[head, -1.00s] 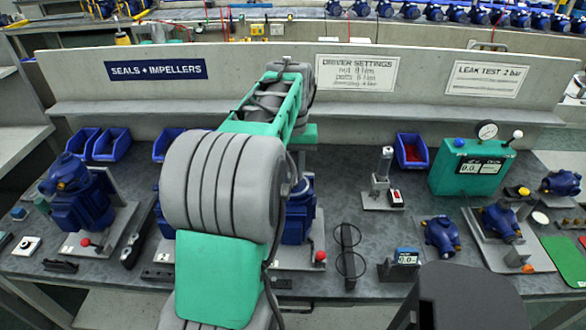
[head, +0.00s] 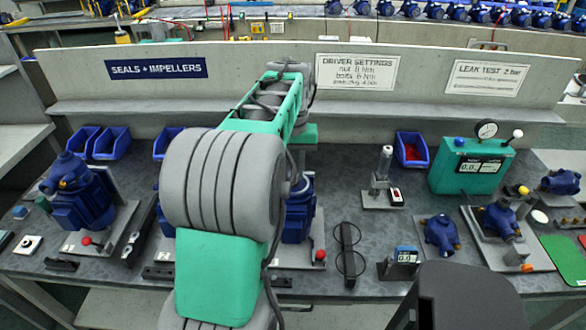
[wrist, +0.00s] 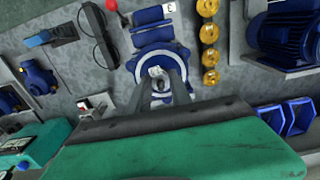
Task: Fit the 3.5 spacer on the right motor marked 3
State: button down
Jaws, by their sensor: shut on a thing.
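The right motor is blue and mostly hidden behind my arm in the head view (head: 298,215). In the wrist view, its blue body (wrist: 153,35) lies above my gripper, with a tag marked 3 (wrist: 171,8) near the top edge. My gripper (wrist: 160,82) is over the round end of this motor, fingers close together on a small pale piece, apparently the spacer (wrist: 156,72). The piece lines up with the motor's end; whether it touches the shaft or is around it, I cannot tell. Its size marking is not readable. My gripper is hidden in the head view.
Another blue motor (head: 82,200) stands at the left on a grey base. Several brass parts (wrist: 209,33) lie in a row beside the right motor. A green leak tester (head: 470,167), pump housings (head: 441,235) and a red-filled blue bin (head: 412,152) are to the right.

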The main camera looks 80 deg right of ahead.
jog(key=shift+f, duration=0.15)
grip_release()
dwell(1.1)
dwell(0.3)
notch_tip(320, 180, up, 9)
jog(key=p, duration=0.7)
jog(key=shift+d, duration=0.1)
